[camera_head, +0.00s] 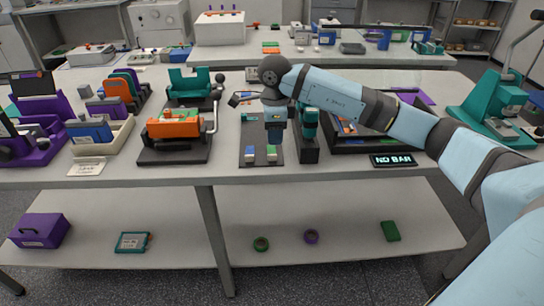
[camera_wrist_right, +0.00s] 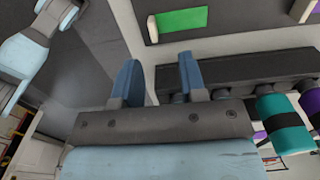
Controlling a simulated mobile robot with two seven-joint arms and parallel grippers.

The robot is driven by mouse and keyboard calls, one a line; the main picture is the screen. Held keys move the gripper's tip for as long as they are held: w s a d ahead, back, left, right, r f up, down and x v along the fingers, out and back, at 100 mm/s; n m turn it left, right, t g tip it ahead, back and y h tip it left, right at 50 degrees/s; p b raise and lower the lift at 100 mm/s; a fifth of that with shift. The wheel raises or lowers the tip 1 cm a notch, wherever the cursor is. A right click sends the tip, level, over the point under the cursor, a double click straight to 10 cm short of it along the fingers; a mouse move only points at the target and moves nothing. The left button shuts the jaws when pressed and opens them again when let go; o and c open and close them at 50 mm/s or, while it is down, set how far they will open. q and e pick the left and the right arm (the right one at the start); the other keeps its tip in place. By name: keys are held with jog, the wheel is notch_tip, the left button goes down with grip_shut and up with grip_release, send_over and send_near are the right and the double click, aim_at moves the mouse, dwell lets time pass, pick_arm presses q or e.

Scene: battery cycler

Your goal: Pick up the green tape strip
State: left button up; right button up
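The green tape strip (camera_wrist_right: 182,20) lies on a dark board at the top of the right wrist view, with a white piece at its left end. In the head view, the strip (camera_head: 271,149) shows as a small green patch on the dark board (camera_head: 246,132), just below my right gripper (camera_head: 275,136). My right gripper also shows in the right wrist view (camera_wrist_right: 160,78), with its two blue fingers apart and nothing between them. The strip lies beyond the fingertips, not between them. My left gripper is not in view.
A black rack (camera_head: 308,152) with a teal cylinder (camera_head: 309,122) stands close to the right of the board. An orange device (camera_head: 173,128) on a black base is to the left. A dark tray (camera_head: 375,145) and a "NO BAR" display (camera_head: 393,160) are to the right.

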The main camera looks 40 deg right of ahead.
aim_at(274, 152)
jog(key=shift+s+a+f, duration=0.1)
jog(key=shift+s+f, duration=0.05)
jog(key=shift+f, duration=1.45)
jog(key=shift+s+a+f, duration=0.1)
jog(key=shift+s+f, duration=0.05)
jog(key=shift+f, duration=1.4)
jog(key=shift+c, duration=0.4)
grip_shut()
